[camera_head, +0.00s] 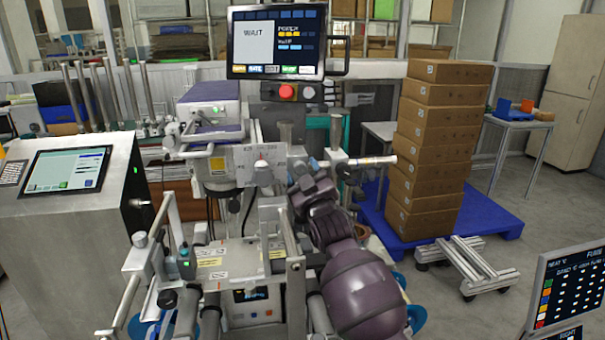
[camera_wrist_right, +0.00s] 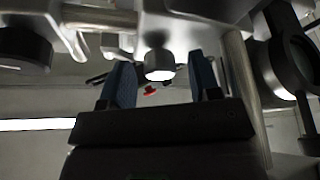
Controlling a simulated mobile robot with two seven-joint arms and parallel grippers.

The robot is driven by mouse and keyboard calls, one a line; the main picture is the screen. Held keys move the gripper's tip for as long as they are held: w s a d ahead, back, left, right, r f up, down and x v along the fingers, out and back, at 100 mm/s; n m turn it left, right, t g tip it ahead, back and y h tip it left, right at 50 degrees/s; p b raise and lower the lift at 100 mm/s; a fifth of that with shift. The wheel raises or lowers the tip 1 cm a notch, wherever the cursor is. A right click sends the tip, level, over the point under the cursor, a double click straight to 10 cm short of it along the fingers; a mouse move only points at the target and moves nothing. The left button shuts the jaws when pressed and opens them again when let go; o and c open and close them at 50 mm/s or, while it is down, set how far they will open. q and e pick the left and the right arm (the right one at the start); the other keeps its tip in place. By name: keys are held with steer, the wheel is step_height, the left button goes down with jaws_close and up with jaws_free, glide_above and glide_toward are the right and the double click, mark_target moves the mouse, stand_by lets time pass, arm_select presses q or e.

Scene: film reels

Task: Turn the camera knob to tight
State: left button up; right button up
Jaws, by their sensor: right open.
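My right gripper (camera_head: 306,165) reaches up over the machine from below in the head view, mostly hidden by its own purple wrist. In the right wrist view its two blue fingers (camera_wrist_right: 163,80) stand apart, and a pale rounded knob (camera_wrist_right: 159,66) shows between them. I cannot tell whether either finger touches it. In the head view a small knob (camera_head: 264,172) sits in front of a white marked plate (camera_head: 240,168), left of my gripper. It may be the camera knob; the plate's lettering is too small to read. My left gripper is out of view.
Metal posts and rods crowd the space around the gripper. A monitor (camera_head: 276,42) reading WAIT and a red button (camera_head: 287,91) are above. A grey console (camera_head: 70,230) stands left. Stacked cartons (camera_head: 432,150) on a blue pallet (camera_head: 490,215) stand right, with open floor beyond.

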steer(key=v, duration=1)
steer(key=shift+s+d+p, duration=0.2)
steer(key=shift+s+p, duration=0.1)
steer(key=shift+s, duration=0.05)
steer(key=shift+f, duration=0.2)
